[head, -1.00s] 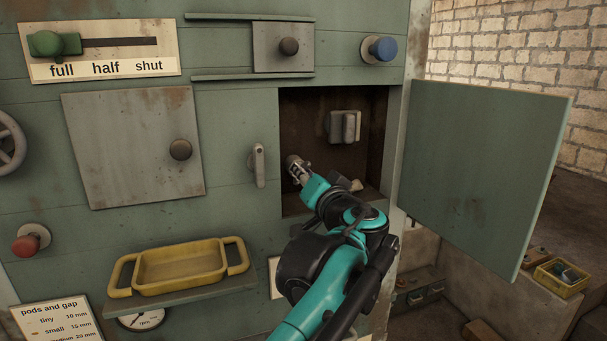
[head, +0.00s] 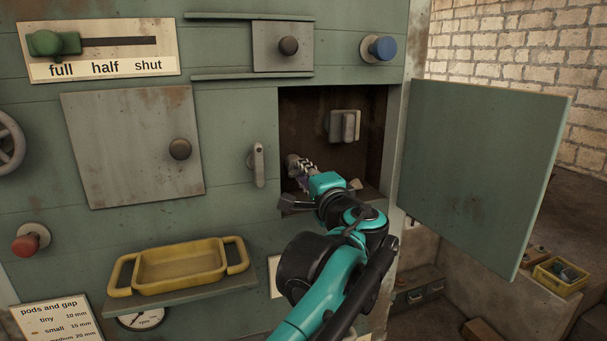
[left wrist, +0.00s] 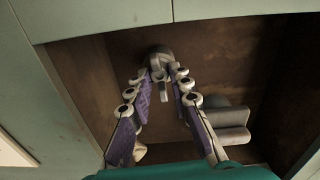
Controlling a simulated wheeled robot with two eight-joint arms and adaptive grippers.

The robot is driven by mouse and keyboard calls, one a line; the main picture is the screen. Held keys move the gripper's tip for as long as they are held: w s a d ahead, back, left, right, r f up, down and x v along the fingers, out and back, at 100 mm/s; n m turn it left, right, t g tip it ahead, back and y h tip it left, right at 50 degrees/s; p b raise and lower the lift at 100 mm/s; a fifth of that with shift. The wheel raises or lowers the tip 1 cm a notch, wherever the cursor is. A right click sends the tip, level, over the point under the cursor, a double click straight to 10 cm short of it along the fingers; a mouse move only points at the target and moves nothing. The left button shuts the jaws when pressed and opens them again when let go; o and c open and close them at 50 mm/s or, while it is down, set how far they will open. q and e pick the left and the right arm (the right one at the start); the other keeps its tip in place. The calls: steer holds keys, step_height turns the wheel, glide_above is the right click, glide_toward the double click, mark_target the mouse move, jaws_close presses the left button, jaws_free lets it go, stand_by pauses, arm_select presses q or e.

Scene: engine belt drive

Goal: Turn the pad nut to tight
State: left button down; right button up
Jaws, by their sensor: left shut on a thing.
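The pad nut (left wrist: 159,58) is a grey round knob with a small pale bar, on the inner wall of the open compartment in the left wrist view. In the head view the nut (head: 292,161) shows at the compartment's left side, partly hidden by my left gripper (head: 303,168). In the left wrist view the two fingers of my left gripper (left wrist: 162,82) stand on either side of the nut's bar, shut on it. The exact finger contact is hard to see. My right gripper is not in view.
A grey block (head: 344,126) sits on the compartment's back wall, above and right of my gripper. The green door (head: 482,175) stands open to the right. A grey lever (head: 258,165) is on the panel just left of the opening. A yellow tray (head: 180,265) rests on a shelf below.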

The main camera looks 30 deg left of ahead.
arm_select(q)
steer(key=shift+m, duration=0.7)
steer(key=c, duration=1.4)
jaws_free()
steer(key=shift+o, duration=0.2)
steer(key=v, duration=1.2)
steer(key=shift+f, duration=0.15)
